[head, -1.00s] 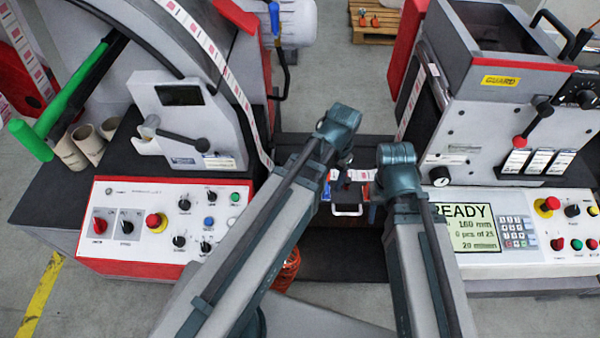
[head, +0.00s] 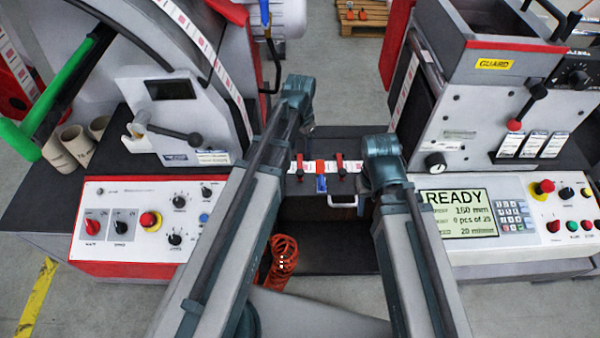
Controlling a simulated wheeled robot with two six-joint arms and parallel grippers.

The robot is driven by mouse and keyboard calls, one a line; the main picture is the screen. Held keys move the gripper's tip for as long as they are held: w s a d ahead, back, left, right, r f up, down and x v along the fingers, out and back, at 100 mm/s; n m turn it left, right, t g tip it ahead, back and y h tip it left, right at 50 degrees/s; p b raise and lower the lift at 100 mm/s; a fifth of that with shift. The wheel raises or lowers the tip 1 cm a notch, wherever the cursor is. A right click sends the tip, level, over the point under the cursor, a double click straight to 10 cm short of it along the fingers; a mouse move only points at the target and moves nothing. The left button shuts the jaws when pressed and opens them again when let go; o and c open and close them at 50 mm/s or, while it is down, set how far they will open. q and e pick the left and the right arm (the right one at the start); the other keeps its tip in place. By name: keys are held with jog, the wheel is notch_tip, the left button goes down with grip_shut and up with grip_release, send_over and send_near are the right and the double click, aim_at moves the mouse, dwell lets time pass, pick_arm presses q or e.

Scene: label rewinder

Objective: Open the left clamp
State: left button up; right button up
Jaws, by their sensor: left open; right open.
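The left clamp (head: 299,168) is a small red lever on the dark splice block between the two machine halves. A matching red right clamp (head: 340,165) stands to its right. Both seem to stand over the white label web; whether they are shut is too small to tell. A blue and orange piece (head: 321,179) sits between them. My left gripper (head: 308,130) is open, above and behind the left clamp, apart from it, and mostly hidden by its wrist. My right gripper (head: 370,185) is open, right of the right clamp, its fingers largely hidden under the wrist.
A white handle (head: 342,203) projects from the block's front. Control panels stand left (head: 150,222) and right (head: 500,218), the right screen reading READY. A coiled orange hose (head: 282,262) hangs below. My forearms take up the space on both sides of the block.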

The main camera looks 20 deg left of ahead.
aim_at(300, 171)
pick_arm(q)
notch_tip(300, 171, down, 11)
jog(key=b, duration=0.9)
jog(key=shift+r, duration=0.2)
jog(key=shift+r, duration=0.1)
grip_shut()
dwell(0.7)
